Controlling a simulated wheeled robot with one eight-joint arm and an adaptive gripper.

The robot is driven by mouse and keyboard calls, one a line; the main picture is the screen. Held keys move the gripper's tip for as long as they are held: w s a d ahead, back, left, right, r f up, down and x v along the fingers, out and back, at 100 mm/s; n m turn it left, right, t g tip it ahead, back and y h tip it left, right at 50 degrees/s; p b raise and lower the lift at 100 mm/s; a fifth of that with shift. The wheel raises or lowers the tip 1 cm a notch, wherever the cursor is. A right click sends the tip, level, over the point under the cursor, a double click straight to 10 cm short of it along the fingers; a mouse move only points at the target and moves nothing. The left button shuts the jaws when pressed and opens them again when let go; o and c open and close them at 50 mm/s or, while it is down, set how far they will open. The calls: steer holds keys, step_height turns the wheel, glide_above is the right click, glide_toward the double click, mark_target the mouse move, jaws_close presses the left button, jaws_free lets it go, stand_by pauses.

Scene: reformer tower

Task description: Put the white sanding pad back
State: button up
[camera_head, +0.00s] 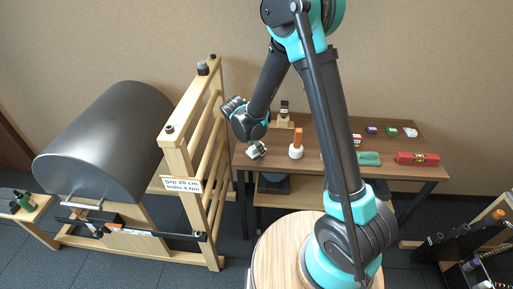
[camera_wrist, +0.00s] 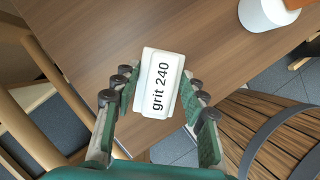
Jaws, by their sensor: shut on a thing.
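The exact height above the tabletop is hard to tell. A row of small coloured pieces lies at the table's back right: a purple one (camera_head: 371,130), a green one (camera_head: 391,131) and a white one (camera_head: 410,132).
A green object (camera_head: 368,158) and a red block (camera_head: 417,158) lie toward the right. A wooden ladder frame (camera_head: 190,150) rises close on the left, beside a black barrel (camera_head: 105,140).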

steer(key=shift+f, duration=0.1)
steer(key=o, duration=1.2)
steer(key=v, duration=1.2)
steer(key=s+d+m+y, duration=0.1)
steer(key=s+d+m, duration=0.4)
steer(key=d+m, duration=0.4)
steer(key=s+d+f+m+y, duration=0.1)
steer(key=s+d+m, duration=0.5)
steer(key=d+m, duration=0.2)
steer(key=s+d+m+t+y, duration=0.1)
steer(key=s+d+m, duration=0.4)
steer(key=d+m, duration=0.4)
steer(key=shift+s+d+f+m, duration=0.15)
steer(key=shift+d+f+m, duration=0.15)
steer(key=shift+d, duration=0.25)
